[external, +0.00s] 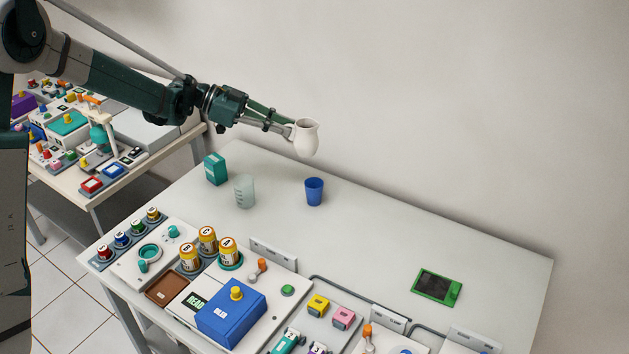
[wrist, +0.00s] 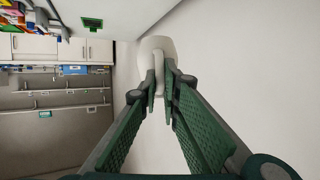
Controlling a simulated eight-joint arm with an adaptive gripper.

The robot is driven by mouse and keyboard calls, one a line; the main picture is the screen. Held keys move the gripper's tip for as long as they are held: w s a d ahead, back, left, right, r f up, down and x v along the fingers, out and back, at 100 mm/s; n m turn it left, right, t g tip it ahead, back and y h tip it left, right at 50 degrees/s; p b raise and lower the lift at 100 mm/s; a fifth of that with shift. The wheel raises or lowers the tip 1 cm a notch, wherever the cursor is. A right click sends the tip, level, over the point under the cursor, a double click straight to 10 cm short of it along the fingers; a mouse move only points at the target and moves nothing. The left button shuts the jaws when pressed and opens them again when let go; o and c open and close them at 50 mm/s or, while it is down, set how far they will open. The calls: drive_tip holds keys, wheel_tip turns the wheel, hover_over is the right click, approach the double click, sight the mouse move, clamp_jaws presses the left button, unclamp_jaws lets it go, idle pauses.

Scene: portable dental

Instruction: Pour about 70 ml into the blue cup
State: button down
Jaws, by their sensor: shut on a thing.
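My gripper (external: 291,131) is shut on a white pitcher (external: 307,140). It holds the pitcher in the air above the back part of the table, close to upright. In the wrist view the gripper (wrist: 161,88) is closed on the handle of the pitcher (wrist: 157,48). The blue cup (external: 314,191) stands upright on the table below the pitcher, apart from it. The inside of the cup is partly visible, and I cannot tell whether it holds liquid. The level of any liquid in the pitcher cannot be seen.
A clear measuring beaker (external: 244,191) stands left of the cup, with a teal box (external: 215,169) behind it. Yellow-labelled jars (external: 208,240) and a blue box (external: 231,313) are nearer the front. A green device (external: 437,287) lies at the right.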

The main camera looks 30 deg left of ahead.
drive_tip(key=a+r+m+g+h, duration=0.1)
drive_tip(key=a+r+m+g, duration=0.2)
drive_tip(key=a+r, duration=0.7)
wheel_tip(320, 180, down, 23)
drive_tip(key=a, duration=0.1)
drive_tip(key=shift+w, duration=0.2)
idle(0.3)
drive_tip(key=shift+p, duration=0.3)
drive_tip(key=w+d+r+g+y+p, duration=0.1)
drive_tip(key=d+r+y+p, duration=0.2)
drive_tip(key=d+y+p, duration=0.5)
drive_tip(key=shift+w+d+y+p, duration=0.25)
drive_tip(key=shift+y+p, duration=0.25)
drive_tip(key=shift+p, duration=1.6)
drive_tip(key=shift+w+d+r+g+y+p, duration=0.1)
drive_tip(key=shift+d+r+g+y+p, duration=0.15)
drive_tip(key=shift+d+r+y+p, duration=0.55)
drive_tip(key=shift+d+r+g+y+p, duration=0.25)
drive_tip(key=shift+r+y+p, duration=0.2)
drive_tip(key=shift+y+p, duration=0.6)
idle(0.4)
